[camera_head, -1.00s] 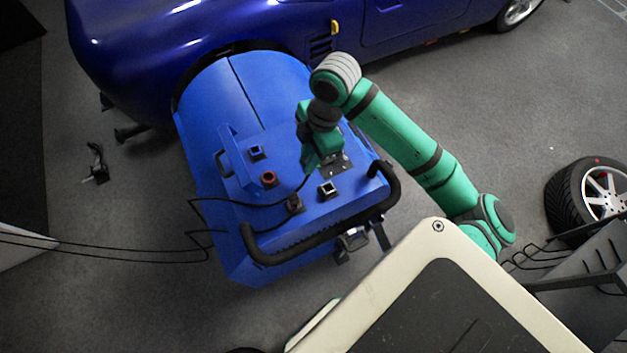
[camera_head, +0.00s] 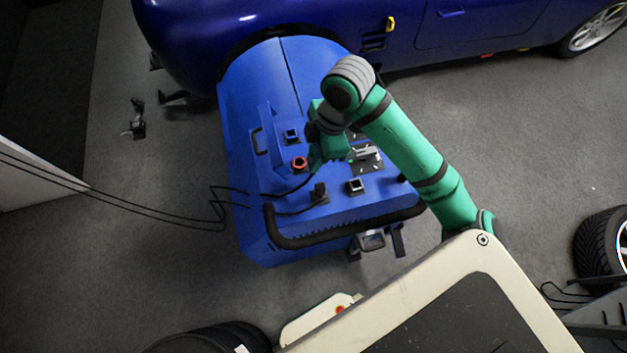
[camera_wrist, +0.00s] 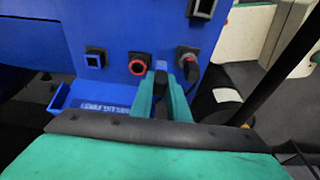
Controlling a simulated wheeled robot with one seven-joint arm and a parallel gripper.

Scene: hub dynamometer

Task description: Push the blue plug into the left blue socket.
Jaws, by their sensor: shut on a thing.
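The panel of the blue machine carries a blue-rimmed square socket (camera_head: 292,136), which also shows at the left in the wrist view (camera_wrist: 95,57). My gripper (camera_wrist: 172,82) is shut on the blue plug (camera_wrist: 161,66); only a small blue part shows by the fingertips. The plug is right of the blue socket and apart from it, nearer the red socket. In the head view my gripper (camera_head: 318,158) is beside the red socket, and its wrist hides the plug. A dark cable runs left from the gripper.
The red round socket (camera_head: 300,164) lies between the blue socket and a black plug (camera_head: 320,190) seated in the panel. A pale-rimmed square socket (camera_head: 355,186) is to the right. A black handlebar (camera_head: 345,232) spans the front edge. A blue tray (camera_wrist: 100,98) shows in the wrist view.

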